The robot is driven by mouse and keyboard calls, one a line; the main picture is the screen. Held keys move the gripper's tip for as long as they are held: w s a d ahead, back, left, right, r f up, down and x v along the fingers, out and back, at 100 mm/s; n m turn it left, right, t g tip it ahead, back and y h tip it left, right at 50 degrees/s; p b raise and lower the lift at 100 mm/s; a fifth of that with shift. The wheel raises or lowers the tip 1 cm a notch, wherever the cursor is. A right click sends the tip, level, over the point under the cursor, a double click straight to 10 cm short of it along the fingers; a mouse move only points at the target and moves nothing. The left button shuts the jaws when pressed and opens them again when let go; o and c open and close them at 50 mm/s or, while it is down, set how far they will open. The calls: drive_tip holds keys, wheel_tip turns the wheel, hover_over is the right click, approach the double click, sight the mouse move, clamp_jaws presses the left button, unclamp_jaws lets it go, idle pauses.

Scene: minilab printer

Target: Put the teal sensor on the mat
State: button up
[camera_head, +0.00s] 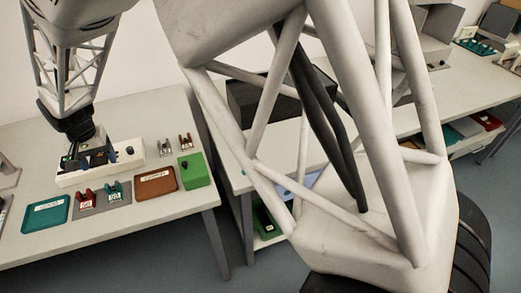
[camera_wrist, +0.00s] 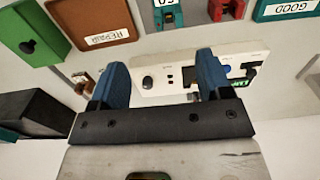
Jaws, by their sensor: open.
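The teal sensor (camera_head: 113,190) stands at the right end of the grey mat (camera_head: 98,209) on the left table, with a white label in front. It also shows at the top of the wrist view (camera_wrist: 166,14), partly cut off. A red sensor (camera_head: 85,197) stands to its left at the mat's other end. My gripper (camera_head: 91,157) is over the white tester unit behind the mat, apart from the teal sensor. In the wrist view my gripper (camera_wrist: 163,75) has its blue fingers wide apart, with nothing held between them. The fingers hide part of the tester.
The white tester unit (camera_head: 132,152) has a black knob. A teal GOOD tray (camera_head: 40,222) lies left of the mat; a brown REPAIR tray (camera_head: 152,187) and green box (camera_head: 193,172) lie right. Two small parts (camera_head: 186,142) stand behind. My frame blocks much of the head view.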

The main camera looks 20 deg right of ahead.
drive_tip(key=s+d+r, duration=0.3)
drive_tip(key=d+r, duration=0.1)
drive_tip(key=d, duration=0.4)
drive_tip(key=s+d+r+t, duration=0.1)
drive_tip(key=s+d+r, duration=0.2)
drive_tip(key=d+r, duration=0.35)
drive_tip(key=s+d+r, duration=0.2)
drive_tip(key=s+d, duration=0.1)
drive_tip(key=d, duration=0.6)
drive_tip(key=s+d+r+t, duration=0.1)
drive_tip(key=s+d+r, duration=0.1)
drive_tip(key=s+d, duration=1.5)
drive_tip(key=s, duration=0.3)
drive_tip(key=shift+s+r+t, duration=0.2)
drive_tip(key=shift+s+t, duration=0.1)
drive_tip(key=shift+s, duration=0.05)
